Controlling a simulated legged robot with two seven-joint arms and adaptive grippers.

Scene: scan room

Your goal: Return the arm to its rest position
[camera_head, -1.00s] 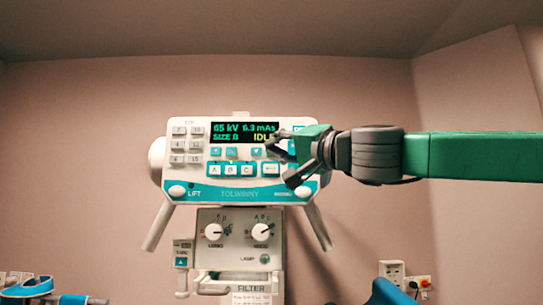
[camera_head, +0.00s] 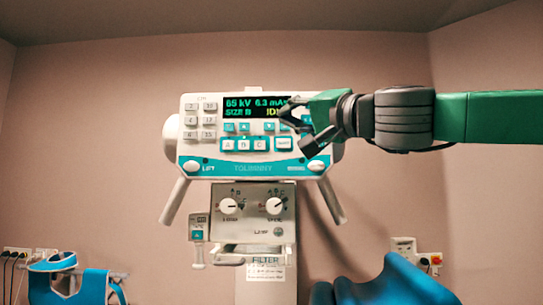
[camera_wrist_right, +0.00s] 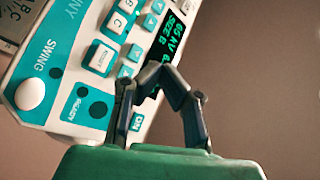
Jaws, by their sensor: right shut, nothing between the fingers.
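My right arm (camera_head: 490,117) is green with dark grey joints and comes in from the right in the head view. Its gripper (camera_head: 292,122) is shut and empty, in front of the right part of the white and teal control panel (camera_head: 245,168). The panel's display (camera_head: 255,107) reads 65 kV, 6.3 mAs, SIZE B, and its last word is partly hidden by the gripper. In the right wrist view the gripper (camera_wrist_right: 165,85) shows over the panel's edge beside the display (camera_wrist_right: 178,35). Whether it touches the panel is unclear. My left gripper is out of view.
Below the panel is a lower unit with two knobs (camera_head: 229,206) and a handle (camera_head: 245,257). Blue padded shapes stand at lower left (camera_head: 95,285) and lower right (camera_head: 385,285). Wall sockets (camera_head: 403,246) are at right. The upper wall is clear.

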